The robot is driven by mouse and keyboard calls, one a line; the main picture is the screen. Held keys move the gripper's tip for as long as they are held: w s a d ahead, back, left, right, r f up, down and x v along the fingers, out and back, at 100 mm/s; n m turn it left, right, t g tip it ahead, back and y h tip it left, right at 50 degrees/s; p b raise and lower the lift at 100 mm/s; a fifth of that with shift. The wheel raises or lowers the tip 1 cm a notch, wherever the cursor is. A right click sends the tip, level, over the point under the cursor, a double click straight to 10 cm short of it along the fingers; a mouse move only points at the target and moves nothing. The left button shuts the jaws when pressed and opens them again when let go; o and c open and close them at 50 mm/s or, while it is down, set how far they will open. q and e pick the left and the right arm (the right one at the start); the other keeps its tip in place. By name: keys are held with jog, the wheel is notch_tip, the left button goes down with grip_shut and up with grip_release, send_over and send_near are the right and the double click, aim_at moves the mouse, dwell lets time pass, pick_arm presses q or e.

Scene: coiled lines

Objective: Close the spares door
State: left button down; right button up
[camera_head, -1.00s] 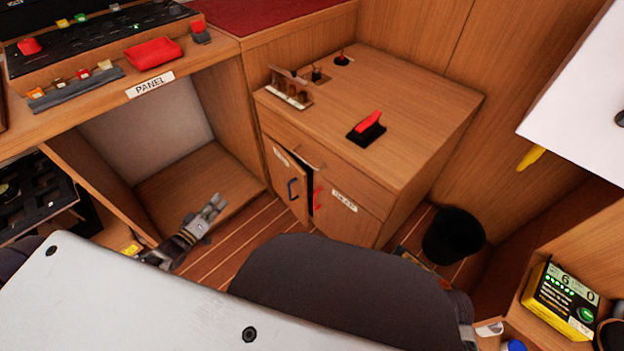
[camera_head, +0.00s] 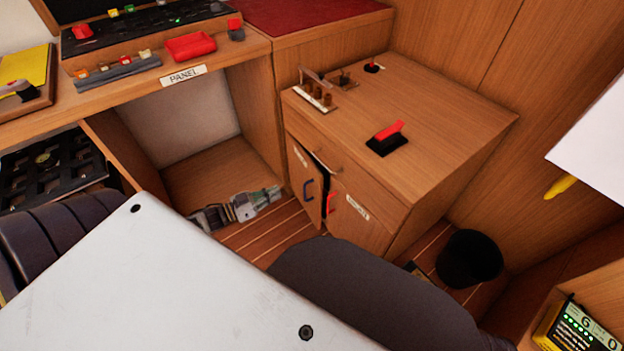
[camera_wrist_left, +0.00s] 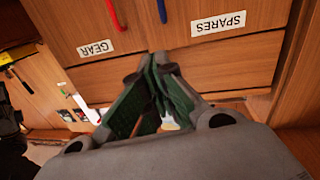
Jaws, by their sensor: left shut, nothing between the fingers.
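The spares door (camera_head: 299,178) is the left door of the wooden cabinet, with a blue handle (camera_head: 308,190). It stands slightly ajar, with a dark gap along its edge beside the gear door (camera_head: 357,222), which has a red handle. In the left wrist view the spares door (camera_wrist_left: 235,68) appears upside down, its label readable. My left gripper (camera_head: 279,191) is shut and empty, low in front of the spares door and just left of it. Its fingers also show in the left wrist view (camera_wrist_left: 155,65). I cannot tell whether they touch the door. My right gripper is out of view.
An open wooden compartment (camera_head: 215,172) lies left of the cabinet, under the panel desk. A black bin (camera_head: 470,258) stands on the floor to the right. A red-handled switch (camera_head: 386,138) and a small rack (camera_head: 314,97) sit on the cabinet top.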

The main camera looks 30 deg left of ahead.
pick_arm(q)
jog(key=shift+r+m, duration=0.1)
jog(key=shift+m, duration=0.4)
jog(key=shift+d, duration=0.1)
jog(key=b, duration=0.4)
send_near(316, 175)
jog(key=shift+f+x, duration=0.15)
jog(key=shift+x, duration=0.95)
jog(key=shift+f+x, duration=0.15)
jog(key=shift+x, duration=1)
jog(key=shift+b+x, duration=0.65)
jog(key=shift+x, duration=0.6)
jog(key=shift+w, duration=0.1)
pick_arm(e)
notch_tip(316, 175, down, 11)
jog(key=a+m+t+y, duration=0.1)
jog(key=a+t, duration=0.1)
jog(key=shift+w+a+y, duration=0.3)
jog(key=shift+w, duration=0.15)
pick_arm(q)
jog(key=shift+w+r, duration=0.1)
jog(key=shift+w, duration=0.05)
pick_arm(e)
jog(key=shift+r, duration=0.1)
